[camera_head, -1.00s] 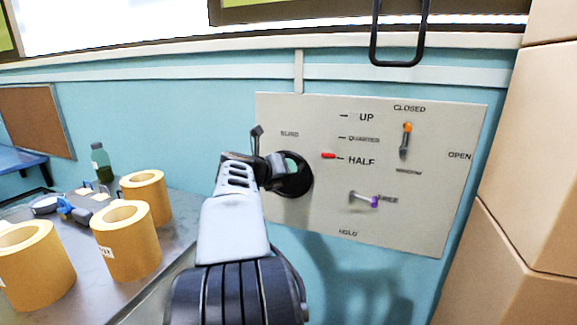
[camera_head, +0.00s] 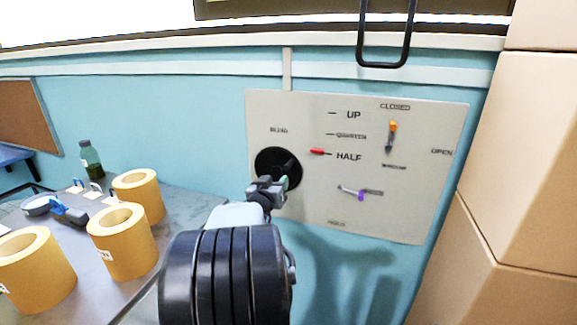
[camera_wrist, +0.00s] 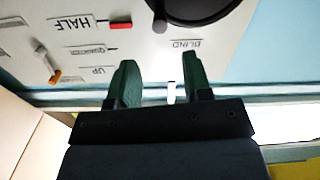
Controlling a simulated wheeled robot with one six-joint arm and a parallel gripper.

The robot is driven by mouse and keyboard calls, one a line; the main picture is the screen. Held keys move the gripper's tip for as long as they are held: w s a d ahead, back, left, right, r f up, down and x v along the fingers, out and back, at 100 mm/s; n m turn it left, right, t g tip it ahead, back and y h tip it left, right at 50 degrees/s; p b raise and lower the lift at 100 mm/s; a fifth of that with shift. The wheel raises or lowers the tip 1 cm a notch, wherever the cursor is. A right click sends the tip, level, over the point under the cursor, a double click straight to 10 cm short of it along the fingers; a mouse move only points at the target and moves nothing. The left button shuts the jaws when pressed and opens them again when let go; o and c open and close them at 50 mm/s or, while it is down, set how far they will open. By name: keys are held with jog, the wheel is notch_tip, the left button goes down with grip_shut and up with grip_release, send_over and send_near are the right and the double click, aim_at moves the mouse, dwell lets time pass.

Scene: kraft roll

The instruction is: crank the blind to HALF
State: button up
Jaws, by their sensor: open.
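The light grey control panel (camera_head: 345,215) is on the blue wall, with UP, QUARTER and HALF marks. The red pointer (camera_head: 317,151) is level with the HALF mark; it also shows in the wrist view (camera_wrist: 121,25). The black round blind crank (camera_head: 268,162) is on the panel's left, partly hidden by my gripper. In the wrist view the crank disc (camera_wrist: 195,8) and its knob (camera_wrist: 160,22) are at the top. My gripper (camera_head: 275,184) is at the lower edge of the disc. Its two green fingers (camera_wrist: 158,75) are apart and empty, with the knob beyond them.
The window lever with an orange tip (camera_head: 392,135) and a purple-tipped lever (camera_head: 360,194) are on the panel's right. A black bar handle (camera_head: 385,62) hangs above. Tan boxes (camera_head: 515,150) stand right. Kraft rolls (camera_head: 122,245) stand on the left table.

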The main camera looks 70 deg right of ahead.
aim_at(288, 163)
jog(key=d, duration=0.4)
jog(key=d+p, duration=0.1)
jog(key=d, duration=0.2)
jog(key=w+d+p, duration=0.1)
jog(key=d, duration=0.3)
jog(key=shift+d, duration=0.35)
jog(key=shift+c, duration=0.3)
grip_shut()
